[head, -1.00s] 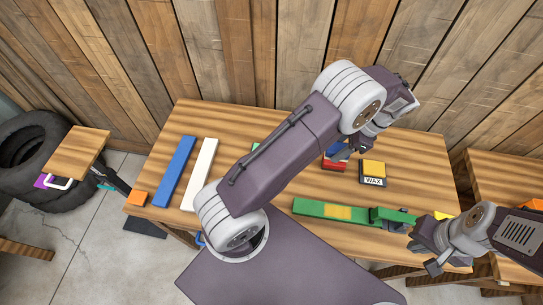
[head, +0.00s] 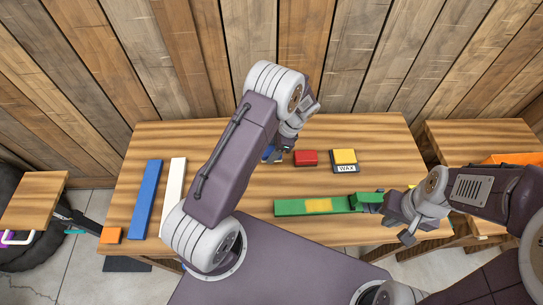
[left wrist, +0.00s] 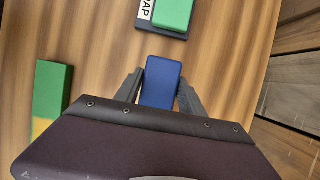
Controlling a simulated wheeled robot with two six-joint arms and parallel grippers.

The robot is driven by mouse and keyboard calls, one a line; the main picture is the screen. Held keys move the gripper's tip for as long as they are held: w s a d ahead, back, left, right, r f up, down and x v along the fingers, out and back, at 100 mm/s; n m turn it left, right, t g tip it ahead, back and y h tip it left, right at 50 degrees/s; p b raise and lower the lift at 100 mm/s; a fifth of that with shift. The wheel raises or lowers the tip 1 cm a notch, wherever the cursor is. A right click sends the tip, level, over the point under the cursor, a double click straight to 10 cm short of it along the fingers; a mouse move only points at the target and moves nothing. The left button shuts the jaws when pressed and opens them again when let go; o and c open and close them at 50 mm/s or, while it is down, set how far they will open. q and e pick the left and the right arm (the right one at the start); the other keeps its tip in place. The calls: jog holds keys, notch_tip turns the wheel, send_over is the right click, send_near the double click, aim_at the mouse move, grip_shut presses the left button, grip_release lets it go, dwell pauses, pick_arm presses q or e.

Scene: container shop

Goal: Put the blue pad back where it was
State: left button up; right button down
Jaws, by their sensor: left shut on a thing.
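My left gripper (head: 273,150) is shut on the blue pad (left wrist: 162,82), which sits between its two fingers in the left wrist view. In the head view the pad (head: 268,153) is partly hidden by my left arm, left of the red pad (head: 305,157). The wrist view shows a dark holder (left wrist: 150,25), its lettering partly cut off, with a green pad (left wrist: 173,12) on it, ahead of the blue pad. My right gripper (head: 392,220) is beside the right end of the green and yellow strip (head: 290,208); its grip is unclear.
A yellow pad (head: 344,156) sits on a dark holder marked WAX (head: 346,169). Long blue (head: 147,197) and white (head: 173,192) bars and an orange block (head: 111,235) lie at the table's left. A plank wall stands behind. Bare table (head: 380,140) shows at the back right.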

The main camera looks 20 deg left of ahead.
pick_arm(q)
jog(key=shift+a+f, duration=0.1)
jog(key=shift+f, duration=2.1)
jog(key=o, duration=1.2)
jog(key=shift+r, duration=0.1)
jog(key=v, duration=1.2)
jog(key=s+r+n+t+h, duration=0.1)
jog(key=s+r+n+h, duration=0.1)
jog(key=s+n, duration=0.4)
jog(key=s+r+n+t+h, duration=0.2)
jog(key=s+n, duration=0.5)
jog(key=s, duration=0.4)
jog(key=shift+s+a+r+b, duration=0.25)
jog(key=shift+a+r+b, duration=0.15)
jog(key=shift+r, duration=0.15)
jog(key=shift+s, duration=0.1)
